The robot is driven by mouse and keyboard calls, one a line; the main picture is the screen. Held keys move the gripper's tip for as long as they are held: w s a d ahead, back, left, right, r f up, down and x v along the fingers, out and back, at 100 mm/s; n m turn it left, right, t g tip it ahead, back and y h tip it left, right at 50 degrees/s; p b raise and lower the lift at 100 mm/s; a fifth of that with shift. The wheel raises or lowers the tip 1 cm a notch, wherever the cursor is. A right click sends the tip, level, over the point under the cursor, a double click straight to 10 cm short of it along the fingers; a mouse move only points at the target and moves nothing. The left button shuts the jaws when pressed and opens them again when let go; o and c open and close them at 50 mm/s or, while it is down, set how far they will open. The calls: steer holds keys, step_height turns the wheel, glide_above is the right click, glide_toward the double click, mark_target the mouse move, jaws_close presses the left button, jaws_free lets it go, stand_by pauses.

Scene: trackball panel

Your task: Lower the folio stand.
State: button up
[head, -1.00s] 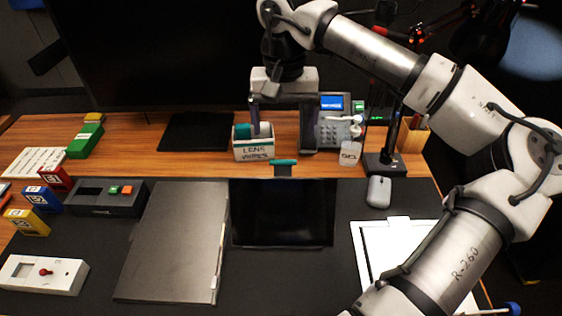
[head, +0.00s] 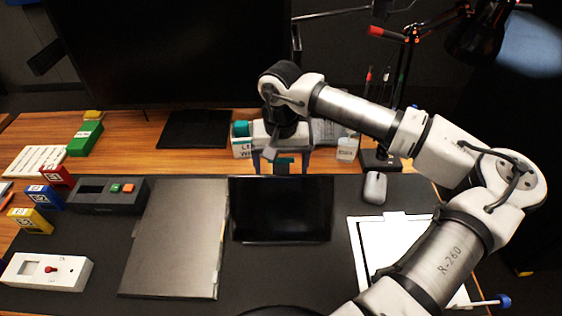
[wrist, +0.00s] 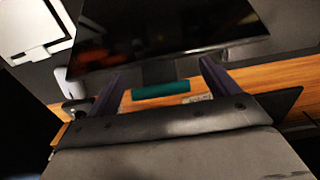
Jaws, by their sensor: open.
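The folio stand appears to be the dark glossy panel (head: 281,210) in the middle of the desk mat in the head view, with a short teal bar (head: 284,163) on a dark tab behind its far edge. It also shows in the wrist view as a tilted dark panel (wrist: 160,35), with the teal bar (wrist: 160,89) near its edge. My gripper (head: 281,167) is open over the far edge. In the wrist view its two purple fingers (wrist: 160,73) are on either side of the teal bar, apart from it. I cannot tell the panel's exact tilt.
A grey flat folder (head: 175,240) lies left of the panel. A mouse (head: 374,188) and a white clipboard (head: 390,240) are at right. The lens wipes box (head: 241,146) stands just behind my gripper. A black monitor (head: 170,50) stands at the back.

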steer(key=c, duration=1.3)
steer(key=shift+c, duration=0.2)
steer(key=shift+w, duration=0.1)
steer(key=w+f+b, duration=0.4)
steer(key=b, duration=0.1)
steer(key=w+f+b, duration=0.4)
steer(key=f+b, duration=0.1)
steer(key=shift+w+f+b, duration=0.25)
steer(key=shift+f+b, duration=0.35)
steer(key=shift+f, duration=0.25)
steer(key=shift+w+f+b, duration=0.25)
steer(key=shift+f+b, duration=0.35)
steer(key=shift+f, duration=0.35)
